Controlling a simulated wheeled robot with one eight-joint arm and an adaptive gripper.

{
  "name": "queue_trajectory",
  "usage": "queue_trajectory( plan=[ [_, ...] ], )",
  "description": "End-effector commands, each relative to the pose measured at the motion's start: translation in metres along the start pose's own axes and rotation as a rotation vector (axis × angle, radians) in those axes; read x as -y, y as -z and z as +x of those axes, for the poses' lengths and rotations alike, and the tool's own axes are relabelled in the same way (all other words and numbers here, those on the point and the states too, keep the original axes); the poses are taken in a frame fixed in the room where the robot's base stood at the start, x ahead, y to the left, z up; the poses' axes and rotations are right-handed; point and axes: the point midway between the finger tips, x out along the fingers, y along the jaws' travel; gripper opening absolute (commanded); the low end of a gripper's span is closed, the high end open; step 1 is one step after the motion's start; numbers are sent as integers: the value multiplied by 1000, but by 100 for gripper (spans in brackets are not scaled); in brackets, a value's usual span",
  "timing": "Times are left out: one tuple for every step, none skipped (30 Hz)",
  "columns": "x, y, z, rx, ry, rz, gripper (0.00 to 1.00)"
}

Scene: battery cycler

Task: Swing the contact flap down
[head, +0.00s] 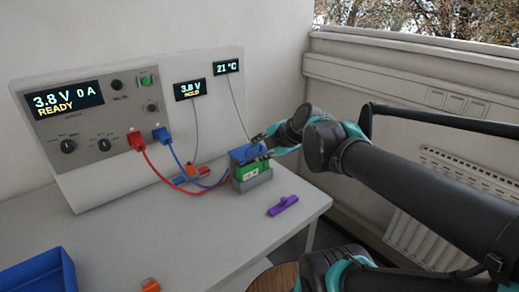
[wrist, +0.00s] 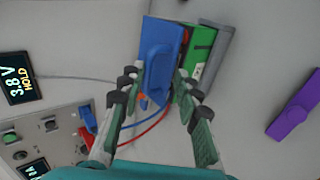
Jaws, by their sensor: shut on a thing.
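The blue contact flap (head: 246,154) is at the top of a green battery block (head: 250,173), which sits in a grey holder (head: 252,185) on the table. In the wrist view the flap (wrist: 163,50) has a raised blue grip and covers part of the green block (wrist: 199,48). My gripper (head: 263,149) is at the flap from the right. In the wrist view my gripper (wrist: 160,85) has its fingers on either side of the flap's grip, shut on it. I cannot tell whether the flap touches the block all over.
Red (head: 157,172) and blue cables run from the cycler panel (head: 95,115) towards the holder. A purple piece (head: 283,205) lies right of the holder. A blue bin (head: 38,272) and an orange item (head: 150,285) are at the front left. The middle of the table is clear.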

Motion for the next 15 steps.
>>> queue_trajectory(
  plan=[
    [3, 1, 0, -1, 5, -1, 17],
    [3, 1, 0, -1, 5, -1, 17],
    [3, 1, -1, -1, 5, -1, 17],
    [3, 0, -2, -1, 5, -1, 17],
    [3, 0, -4, -1, 5, -1, 17],
    [3, 0, -6, 0, 5, -1, 17],
    [3, 0, -9, 0, 5, -1, 17],
    [3, 0, -12, 0, 5, 0, 17],
    [3, 0, -16, 1, 4, 1, 17],
    [3, 0, -20, 1, 4, 2, 17],
    [3, 0, -23, 0, 4, 1, 17],
    [2, 0, -29, 1, 3, 1, 17],
    [2, 0, -33, 2, 3, 2, 17],
    [2, -1, -38, 2, 3, 2, 17],
    [2, 0, -43, 2, 2, 2, 17]
  ],
)
